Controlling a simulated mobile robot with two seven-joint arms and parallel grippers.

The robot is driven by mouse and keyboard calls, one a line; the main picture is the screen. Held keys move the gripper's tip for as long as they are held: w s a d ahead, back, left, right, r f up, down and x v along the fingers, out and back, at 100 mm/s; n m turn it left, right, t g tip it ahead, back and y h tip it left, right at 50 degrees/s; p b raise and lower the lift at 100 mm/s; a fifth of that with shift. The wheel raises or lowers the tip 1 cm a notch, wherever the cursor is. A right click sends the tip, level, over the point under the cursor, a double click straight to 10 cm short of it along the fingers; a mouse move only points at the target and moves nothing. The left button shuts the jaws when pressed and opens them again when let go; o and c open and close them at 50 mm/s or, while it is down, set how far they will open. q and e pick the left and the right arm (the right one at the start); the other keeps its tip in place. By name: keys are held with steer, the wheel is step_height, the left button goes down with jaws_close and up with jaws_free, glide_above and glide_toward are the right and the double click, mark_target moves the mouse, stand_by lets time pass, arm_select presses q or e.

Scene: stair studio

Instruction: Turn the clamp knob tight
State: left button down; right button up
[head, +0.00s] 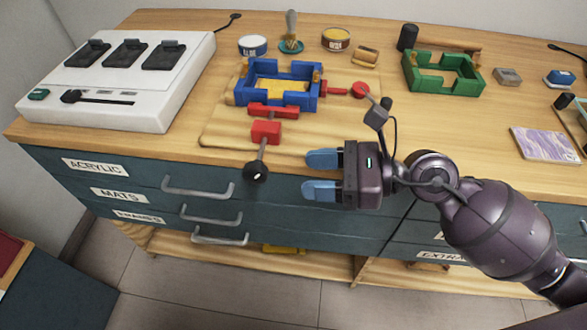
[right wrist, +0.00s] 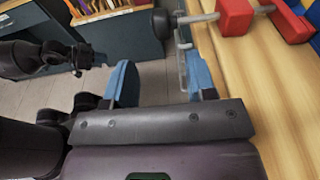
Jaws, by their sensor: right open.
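The black clamp knob (head: 256,172) sits at the end of a metal rod, out past the table's front edge. The rod runs back to a red clamp block (head: 266,132), in front of a blue frame (head: 284,84) on a wooden board. My right gripper (head: 310,174) is open and empty, to the right of the knob and apart from it, its blue fingers pointing left. In the right wrist view the knob (right wrist: 163,24) shows beyond the gap between the fingers (right wrist: 160,64), with the red block (right wrist: 235,17) to its right. My left gripper is not visible.
Drawer handles (head: 199,188) stick out from the cabinet front below the knob. A white device with black sliders (head: 118,85) stands on the left. A green frame (head: 442,75) and cans stand farther back. The counter's front right is partly covered by my right arm.

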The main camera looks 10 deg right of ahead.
steer(key=shift+s+d+r, duration=0.1)
steer(key=shift+s+d, duration=0.05)
steer(key=shift+d, duration=0.25)
steer(key=shift+r, duration=0.1)
